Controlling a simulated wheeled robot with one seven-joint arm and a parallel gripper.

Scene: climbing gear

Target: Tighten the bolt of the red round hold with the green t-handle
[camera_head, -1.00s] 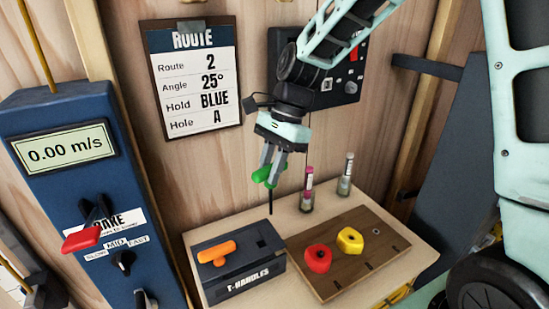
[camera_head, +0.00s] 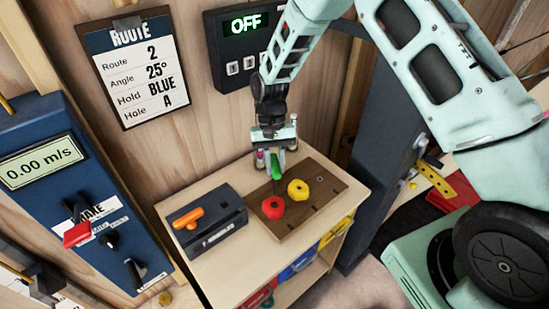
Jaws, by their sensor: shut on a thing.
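My gripper (camera_head: 277,156) points down over the back of the wooden board, shut on the green t-handle (camera_head: 275,168). The t-handle's shaft is hard to make out against the dark board. The red round hold (camera_head: 273,208) sits on the board (camera_head: 325,187), in front of the gripper and slightly to its left. The handle appears apart from the hold. The bolt in the red hold is too small to see clearly. A yellow hold (camera_head: 298,190) sits to the right of the red one.
Two small tubes are partly hidden behind my gripper. A brake panel (camera_head: 50,140) stands at the left. The table's front left is clear.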

